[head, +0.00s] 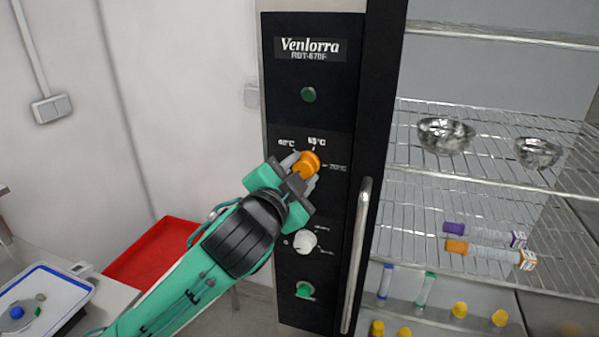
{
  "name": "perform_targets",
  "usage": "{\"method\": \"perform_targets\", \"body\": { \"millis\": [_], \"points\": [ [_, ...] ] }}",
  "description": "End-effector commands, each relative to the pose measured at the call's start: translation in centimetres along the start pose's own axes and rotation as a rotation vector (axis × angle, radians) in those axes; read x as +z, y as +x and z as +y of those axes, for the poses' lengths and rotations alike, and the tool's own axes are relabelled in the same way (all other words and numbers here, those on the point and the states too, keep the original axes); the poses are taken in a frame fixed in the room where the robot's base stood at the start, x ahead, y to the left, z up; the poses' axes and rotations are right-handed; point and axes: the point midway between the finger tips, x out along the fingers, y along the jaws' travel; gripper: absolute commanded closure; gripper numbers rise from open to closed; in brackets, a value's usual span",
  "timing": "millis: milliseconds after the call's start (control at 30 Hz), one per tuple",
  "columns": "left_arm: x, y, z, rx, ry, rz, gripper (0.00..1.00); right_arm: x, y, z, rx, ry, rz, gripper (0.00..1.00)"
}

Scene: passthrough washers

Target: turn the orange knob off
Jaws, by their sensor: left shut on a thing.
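The orange knob (309,163) is on the black control panel (342,210) of the machine, with temperature marks printed around it. My left gripper (304,172) reaches in from the lower left and is shut on the orange knob, one finger on each side. The fingers and the gripper body hide the lower left part of the knob and some of its marks. I cannot read which mark the knob points to. My right gripper is not in view.
A vertical door handle (356,255) stands close to the right. Wire shelves with metal bowls (446,135) and tubes lie beyond. A red tray (150,250) is at left.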

Motion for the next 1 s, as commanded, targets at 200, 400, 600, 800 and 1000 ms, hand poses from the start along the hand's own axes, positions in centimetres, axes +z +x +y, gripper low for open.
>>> {"method": "perform_targets", "body": {
  "millis": [200, 400, 600, 800, 1000],
  "points": [
    [0.0, 0.0, 0.1, -0.004, -0.072, 0.004, 0.85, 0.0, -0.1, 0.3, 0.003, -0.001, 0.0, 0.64],
    [0.0, 0.0, 0.1, -0.004, -0.07, 0.004, 0.85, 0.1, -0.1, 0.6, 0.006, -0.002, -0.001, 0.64],
    [0.0, 0.0, 0.0, -0.004, -0.069, 0.004, 0.41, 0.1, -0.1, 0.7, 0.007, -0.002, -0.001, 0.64],
    [0.0, 0.0, 0.0, -0.005, -0.069, 0.004, 0.41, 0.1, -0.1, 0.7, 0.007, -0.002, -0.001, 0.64],
    [0.0, -1.7, -0.1, -0.005, -0.068, 0.004, 0.41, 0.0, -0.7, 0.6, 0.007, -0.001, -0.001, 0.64]
  ]
}}
